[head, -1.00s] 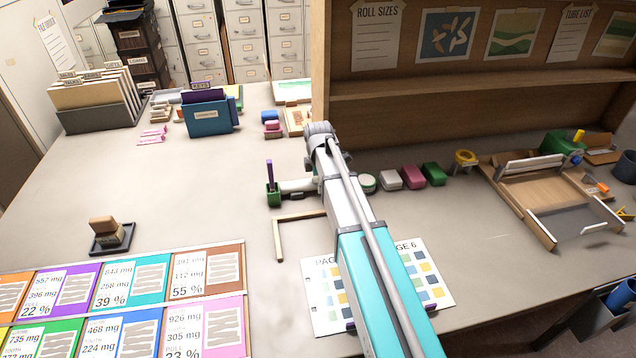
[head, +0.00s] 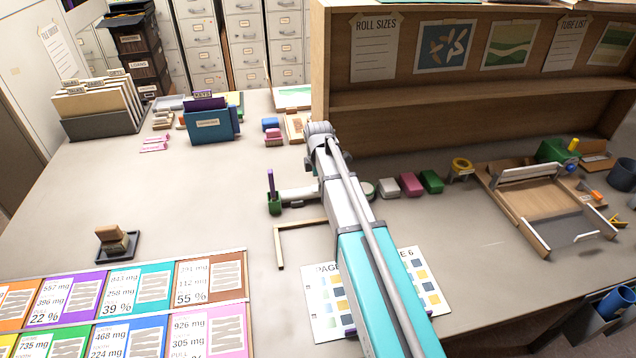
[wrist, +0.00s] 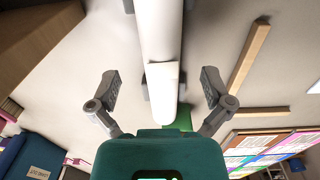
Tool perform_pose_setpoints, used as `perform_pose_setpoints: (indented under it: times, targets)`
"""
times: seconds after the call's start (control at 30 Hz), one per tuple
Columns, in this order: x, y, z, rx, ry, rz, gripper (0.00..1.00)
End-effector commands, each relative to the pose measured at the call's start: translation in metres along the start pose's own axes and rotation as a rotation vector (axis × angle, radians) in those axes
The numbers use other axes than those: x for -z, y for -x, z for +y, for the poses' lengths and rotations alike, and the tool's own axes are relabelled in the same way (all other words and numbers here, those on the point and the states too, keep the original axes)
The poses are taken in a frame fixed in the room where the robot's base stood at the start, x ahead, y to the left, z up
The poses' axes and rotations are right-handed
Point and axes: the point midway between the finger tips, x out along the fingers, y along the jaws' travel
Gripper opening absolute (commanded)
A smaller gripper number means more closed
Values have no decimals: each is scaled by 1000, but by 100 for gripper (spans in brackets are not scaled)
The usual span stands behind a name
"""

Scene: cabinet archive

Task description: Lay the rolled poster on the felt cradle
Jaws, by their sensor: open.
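A long white roll, apparently the rolled poster (wrist: 160,30), runs down the middle of the wrist view. Its near end lies between the spread fingers of my gripper (wrist: 162,90), which is open with a gap on both sides. Small grey pieces show beside the roll near that end. In the head view a short pale length of the roll (head: 298,194) shows left of my arm, beside a green block (head: 274,206) with a purple stick. My arm hides the rest and the gripper there. I cannot tell which piece is the felt cradle.
An L-shaped wooden strip (head: 281,245) and a printed colour page (head: 322,310) lie nearby. Several coloured blocks (head: 411,184) stand right of my arm, before a wooden shelf (head: 440,92). A wooden tray (head: 520,222) is farther right. The table's left middle is mostly clear.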

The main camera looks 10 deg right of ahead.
Motion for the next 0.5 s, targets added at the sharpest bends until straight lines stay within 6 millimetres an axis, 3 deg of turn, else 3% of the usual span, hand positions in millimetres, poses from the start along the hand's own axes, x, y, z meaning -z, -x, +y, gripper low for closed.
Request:
perform_pose_setpoints:
  times: [0.5]
  targets:
    - [0, 28, 1, 0, 0, 0, 100]
